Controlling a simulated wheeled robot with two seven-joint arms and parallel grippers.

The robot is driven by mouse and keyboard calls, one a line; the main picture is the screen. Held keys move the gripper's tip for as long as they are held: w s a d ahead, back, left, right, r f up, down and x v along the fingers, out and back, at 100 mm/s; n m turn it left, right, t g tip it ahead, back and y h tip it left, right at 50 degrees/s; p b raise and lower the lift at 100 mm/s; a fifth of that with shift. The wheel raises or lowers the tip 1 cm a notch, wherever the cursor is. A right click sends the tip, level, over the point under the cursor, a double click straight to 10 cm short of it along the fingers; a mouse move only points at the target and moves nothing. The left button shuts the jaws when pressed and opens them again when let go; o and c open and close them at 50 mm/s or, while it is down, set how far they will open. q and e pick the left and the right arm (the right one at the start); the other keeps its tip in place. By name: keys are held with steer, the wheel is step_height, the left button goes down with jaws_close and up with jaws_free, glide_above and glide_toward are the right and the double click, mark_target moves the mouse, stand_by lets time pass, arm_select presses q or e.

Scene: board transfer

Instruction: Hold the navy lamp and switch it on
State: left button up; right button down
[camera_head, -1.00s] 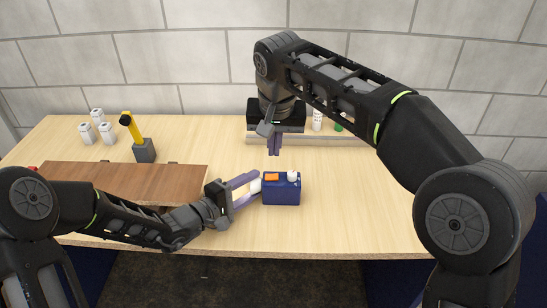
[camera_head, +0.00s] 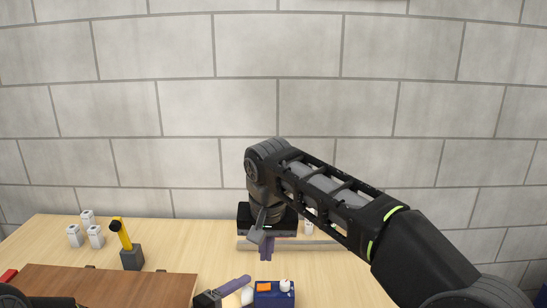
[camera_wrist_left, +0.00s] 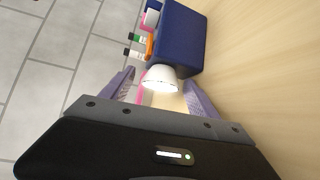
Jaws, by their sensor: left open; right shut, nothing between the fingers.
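The navy lamp (camera_head: 274,299) is a box with an orange patch and a white knob on top, low in the head view and cut off by its lower edge. Its round white head (camera_wrist_left: 161,79) looks bright in the left wrist view; I cannot tell for sure whether it is lit. My left gripper (camera_wrist_left: 160,92) is open, its purple fingers on either side of the white head, with the navy body (camera_wrist_left: 183,38) beyond the fingertips. My right gripper (camera_head: 266,248) is shut and empty, pointing down above and behind the lamp in the head view.
A brown board (camera_head: 110,290) lies at the left. Behind it are a yellow-handled thing in a grey block (camera_head: 131,258) and several white containers (camera_head: 74,236). A black object (camera_head: 245,218) and a low ledge (camera_head: 315,245) are at the back. The table right of the lamp looks clear.

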arm_select(q)
steer(key=shift+s+f, duration=0.1)
steer(key=shift+s, duration=0.05)
steer(key=v, duration=1.2)
